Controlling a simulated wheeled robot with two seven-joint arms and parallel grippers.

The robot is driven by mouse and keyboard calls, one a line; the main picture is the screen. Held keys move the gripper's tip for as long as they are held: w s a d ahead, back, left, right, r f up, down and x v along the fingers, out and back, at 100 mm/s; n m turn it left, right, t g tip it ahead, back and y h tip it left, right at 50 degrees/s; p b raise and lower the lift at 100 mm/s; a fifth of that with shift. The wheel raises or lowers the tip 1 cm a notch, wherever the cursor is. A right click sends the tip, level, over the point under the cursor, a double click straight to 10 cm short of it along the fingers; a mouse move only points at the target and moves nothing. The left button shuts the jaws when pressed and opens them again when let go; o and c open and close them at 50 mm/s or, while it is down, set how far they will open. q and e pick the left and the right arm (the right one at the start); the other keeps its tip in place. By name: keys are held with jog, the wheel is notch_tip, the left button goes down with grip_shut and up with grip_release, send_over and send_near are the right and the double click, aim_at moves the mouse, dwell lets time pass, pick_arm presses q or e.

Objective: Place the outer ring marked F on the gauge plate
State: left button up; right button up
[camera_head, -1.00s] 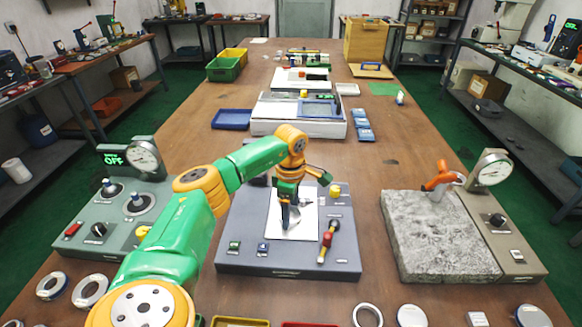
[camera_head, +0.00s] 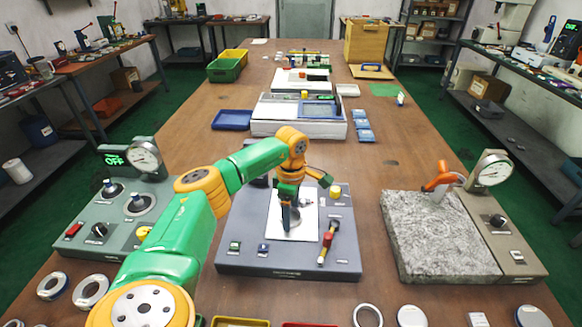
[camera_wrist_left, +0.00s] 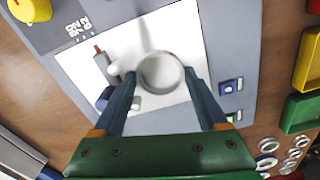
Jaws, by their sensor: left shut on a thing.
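My left gripper (camera_head: 291,222) points down over a white plate (camera_head: 307,228) on a dark grey fixture (camera_head: 235,257) in the middle of the table. In the left wrist view, its two fingers (camera_wrist_left: 160,76) are shut on a round pale grey ring (camera_wrist_left: 160,72) above the white plate (camera_wrist_left: 200,42). I cannot read a mark F on the ring, nor tell whether it touches the plate. In the head view the ring is mostly hidden by the gripper. My right gripper is not in view.
A red-and-yellow handled tool (camera_head: 327,243) and a yellow knob (camera_head: 335,191) stand close to the plate's right. A granite slab (camera_head: 435,235) with a dial gauge (camera_head: 494,169) is at right. Loose rings (camera_head: 367,315) lie along the front edge. A green dial station (camera_head: 120,215) is at left.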

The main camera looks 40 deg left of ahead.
pick_arm(q)
jog(key=o, duration=1.3)
jog(key=shift+o, duration=0.2)
notch_tip(320, 180, up, 7)
jog(key=shift+r+b, duration=0.1)
jog(key=shift+b, duration=0.35)
